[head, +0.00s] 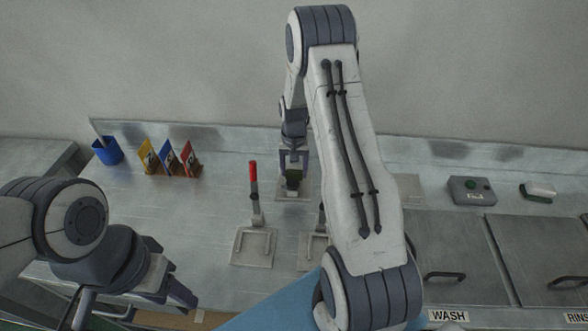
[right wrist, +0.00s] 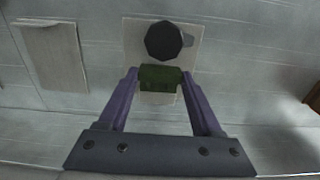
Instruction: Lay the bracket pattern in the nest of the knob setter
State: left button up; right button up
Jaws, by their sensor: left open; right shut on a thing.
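My right gripper (head: 292,163) is shut on a dark green block, which I take to be the bracket pattern (head: 293,178). In the right wrist view the green pattern (right wrist: 160,78) sits between the two purple fingers. Below or beside it is a pale plate (right wrist: 132,36) with a round black knob-like part (right wrist: 163,40), likely the knob setter. In the head view this plate (head: 302,195) is mostly hidden. I cannot tell whether the pattern touches the plate; the nest is not visible. My left gripper (head: 172,288) is open and empty at the lower left.
A red-handled clamp (head: 254,195) stands on a plate in front; another plate (head: 310,256) is partly behind my right arm. A blue cup (head: 107,152) and coloured cards (head: 170,158) stand left.

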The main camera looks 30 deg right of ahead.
aim_at(294, 172)
jog(key=shift+f+b, duration=0.85)
jog(key=shift+f, duration=0.5)
jog(key=o, duration=1.4)
jog(key=shift+r, duration=0.15)
notch_tip(294, 172, up, 10)
jog(key=shift+r+b, duration=0.15)
jog(key=shift+b, duration=0.8)
